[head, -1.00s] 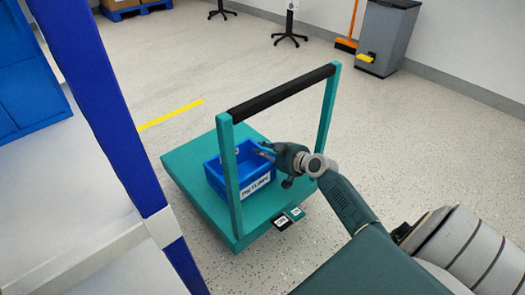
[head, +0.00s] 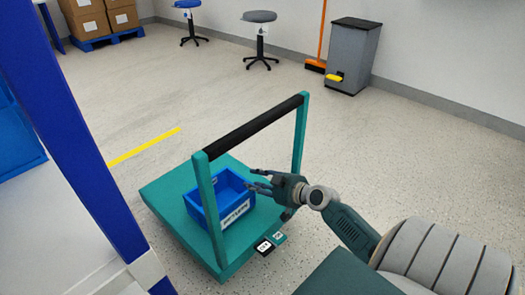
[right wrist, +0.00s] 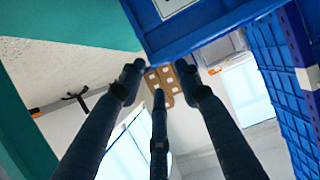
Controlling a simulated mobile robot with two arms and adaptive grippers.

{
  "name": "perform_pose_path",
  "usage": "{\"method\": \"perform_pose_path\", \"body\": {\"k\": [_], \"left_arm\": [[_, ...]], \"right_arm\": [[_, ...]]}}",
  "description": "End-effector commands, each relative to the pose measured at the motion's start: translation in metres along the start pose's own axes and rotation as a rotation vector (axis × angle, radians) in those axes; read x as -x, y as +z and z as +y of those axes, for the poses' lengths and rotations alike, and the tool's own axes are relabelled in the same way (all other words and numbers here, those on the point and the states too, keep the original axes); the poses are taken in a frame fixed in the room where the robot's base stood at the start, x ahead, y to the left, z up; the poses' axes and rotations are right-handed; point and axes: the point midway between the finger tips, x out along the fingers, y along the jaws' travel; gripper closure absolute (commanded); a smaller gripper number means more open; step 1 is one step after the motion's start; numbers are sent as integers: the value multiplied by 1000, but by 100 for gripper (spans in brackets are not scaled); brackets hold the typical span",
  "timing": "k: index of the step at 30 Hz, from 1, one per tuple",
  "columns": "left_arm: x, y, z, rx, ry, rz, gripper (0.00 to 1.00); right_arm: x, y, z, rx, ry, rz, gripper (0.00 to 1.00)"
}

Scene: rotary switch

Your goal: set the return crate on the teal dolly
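The blue return crate (head: 236,218), with a white label on its front wall, sits upright on the deck of the teal dolly (head: 165,207), behind the near handle post. My right gripper (head: 252,181) is at the crate's right rim, its fingers spread. In the right wrist view the crate (right wrist: 205,28) fills the top, and my fingertips (right wrist: 158,78) are apart, close to its edge with nothing between them. Whether a finger touches the rim I cannot tell. My left gripper is not in view.
The dolly's black handle bar (head: 255,126) spans above the crate. A blue rack post (head: 65,125) stands at the left. A grey bin (head: 352,55), an orange broom (head: 319,50) and two stools stand far back. The floor between is clear.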

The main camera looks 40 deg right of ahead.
Motion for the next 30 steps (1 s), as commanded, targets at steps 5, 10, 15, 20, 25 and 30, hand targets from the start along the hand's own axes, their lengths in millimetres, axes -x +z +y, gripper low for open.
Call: {"method": "perform_pose_path", "body": {"k": [5, 10, 15, 20, 25, 30], "left_arm": [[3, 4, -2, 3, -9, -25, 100], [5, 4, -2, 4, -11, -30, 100], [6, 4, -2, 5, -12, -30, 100], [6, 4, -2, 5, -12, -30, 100], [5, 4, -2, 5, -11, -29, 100], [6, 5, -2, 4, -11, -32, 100]], "right_arm": [[28, 0, 0, 0, -1, -2, 66], [37, 0, -1, -1, -1, 0, 66], [38, 0, 0, 0, -1, 1, 66], [38, 0, 0, 0, -1, 0, 66], [38, 0, 0, 0, -1, 0, 66], [38, 0, 0, 0, -1, 0, 66]]}}
